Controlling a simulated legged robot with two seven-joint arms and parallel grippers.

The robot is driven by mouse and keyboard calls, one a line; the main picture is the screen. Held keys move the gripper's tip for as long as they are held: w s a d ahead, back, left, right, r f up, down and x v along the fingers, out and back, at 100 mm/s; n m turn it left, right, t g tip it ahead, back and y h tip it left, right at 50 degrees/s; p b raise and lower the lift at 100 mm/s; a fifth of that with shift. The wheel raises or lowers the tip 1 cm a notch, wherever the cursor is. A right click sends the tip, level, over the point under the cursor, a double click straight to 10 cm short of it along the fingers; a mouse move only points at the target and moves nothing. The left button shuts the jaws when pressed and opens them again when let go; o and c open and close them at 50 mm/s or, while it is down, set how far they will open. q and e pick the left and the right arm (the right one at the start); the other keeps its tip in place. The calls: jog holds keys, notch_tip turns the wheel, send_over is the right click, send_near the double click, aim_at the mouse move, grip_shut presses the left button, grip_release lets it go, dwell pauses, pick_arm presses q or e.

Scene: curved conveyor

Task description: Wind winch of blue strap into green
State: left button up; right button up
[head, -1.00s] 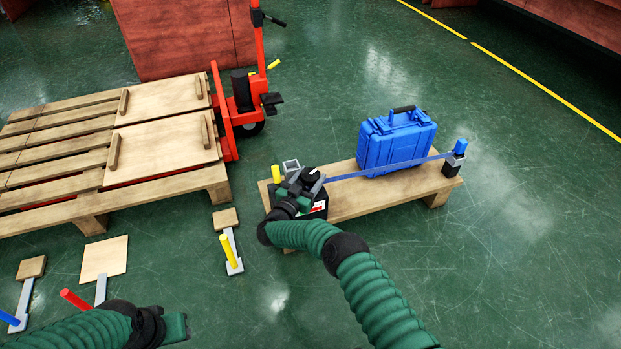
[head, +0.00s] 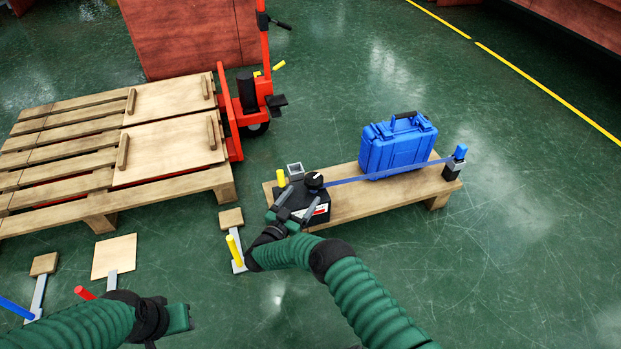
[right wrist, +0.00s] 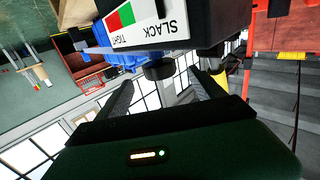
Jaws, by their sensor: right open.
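The winch (head: 319,216) is a black box with a round black knob (head: 314,180) on top, at the left end of a low wooden bench. Its label (right wrist: 150,22) shows red, green and white fields with "TIGHT" and "SLACK" in the right wrist view; I cannot make out a pointer. The blue strap (head: 345,181) runs from the winch across the front of a blue case (head: 397,146) to a blue-topped post (head: 456,160). My right gripper (head: 283,200) is open at the winch's front left, its fingers apart beside the box. My left gripper (head: 180,318) is low at left, its jaws unclear.
Wooden pallets (head: 60,206) and a red pallet jack (head: 245,90) stand at the left and back. Levers with yellow (head: 235,250), red and blue handles are on the floor at front left. The green floor right of the bench is clear.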

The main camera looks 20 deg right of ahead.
pick_arm(q)
jog(key=p+v, duration=0.2)
jog(key=v, duration=0.1)
jog(key=shift+w+r, duration=0.35)
pick_arm(e)
jog(key=v, duration=0.8)
jog(key=shift+s, duration=0.1)
